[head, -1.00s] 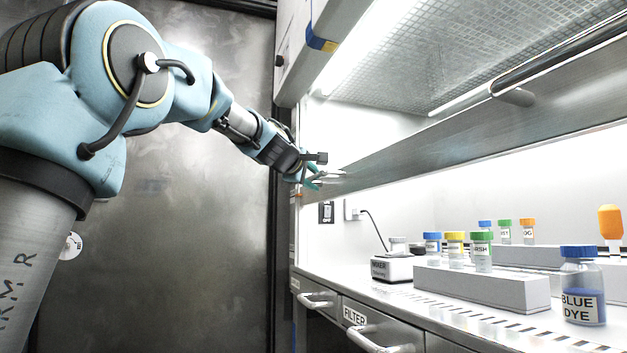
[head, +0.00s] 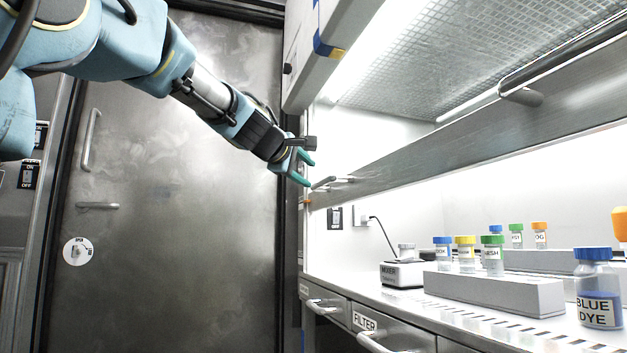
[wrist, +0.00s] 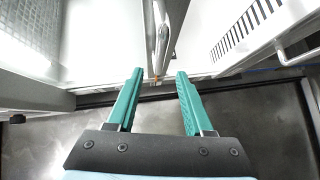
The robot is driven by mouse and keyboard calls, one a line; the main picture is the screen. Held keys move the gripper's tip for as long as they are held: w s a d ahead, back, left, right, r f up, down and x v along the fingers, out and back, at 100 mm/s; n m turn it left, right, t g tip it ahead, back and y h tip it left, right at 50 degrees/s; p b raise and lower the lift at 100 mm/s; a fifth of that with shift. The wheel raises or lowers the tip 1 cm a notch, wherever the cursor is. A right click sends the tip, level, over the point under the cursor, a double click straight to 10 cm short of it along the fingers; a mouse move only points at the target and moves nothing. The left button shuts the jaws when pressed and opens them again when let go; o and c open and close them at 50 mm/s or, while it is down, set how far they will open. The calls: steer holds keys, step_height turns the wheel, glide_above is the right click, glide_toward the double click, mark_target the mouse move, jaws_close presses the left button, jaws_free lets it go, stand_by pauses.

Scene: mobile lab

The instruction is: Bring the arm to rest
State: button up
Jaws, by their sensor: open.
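My arm reaches in from the upper left in the head view. My gripper (head: 303,170) is at its end, close to the left end of the cabinet's metal sash (head: 430,150). The two green fingers are apart with nothing between them. In the wrist view my gripper (wrist: 155,75) also shows open and empty, with a metal bar handle (wrist: 162,40) beyond the fingertips. I cannot tell whether the fingers touch the handle.
The lab cabinet's worktop holds a mixer (head: 403,271), a grey rack (head: 493,290) with several capped vials, and a blue dye bottle (head: 598,290). Drawers (head: 365,322) are below. A metal door (head: 180,200) stands behind my arm; the space before it looks clear.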

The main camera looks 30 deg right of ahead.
steer(key=shift+s+a+r, duration=0.1)
steer(key=shift+s+a, duration=0.25)
steer(key=shift+a, duration=0.1)
steer(key=w+a+f+m+g+y, duration=0.1)
steer(key=a+f+y, duration=0.2)
steer(key=a+f, duration=0.55)
steer(key=w+a+f+m+g+y, duration=0.1)
steer(key=a+f+y, duration=0.15)
steer(key=f, duration=1.05)
steer(key=w+a+f+m+g+y, duration=0.1)
steer(key=w+a+f+y, duration=0.15)
steer(key=a+f, duration=0.65)
steer(key=s+a+f+m+g+y+p, duration=0.1)
steer(key=s+a+f+m+g+y, duration=0.15)
steer(key=s+a+f, duration=0.75)
steer(key=s+a+f+m+g+y, duration=0.2)
steer(key=s+a+f+g, duration=0.2)
steer(key=s+a+f, duration=0.55)
steer(key=w+d+r+p, duration=0.1)
steer(key=r+p, duration=1.6)
steer(key=p, duration=0.2)
steer(key=w+d+r+p, duration=0.1)
steer(key=d+r+p, duration=0.1)
steer(key=r+p, duration=1.6)
steer(key=shift+d+r+t+p, duration=0.25)
steer(key=shift+r+t+p, duration=0.1)
steer(key=shift+p, duration=0.25)
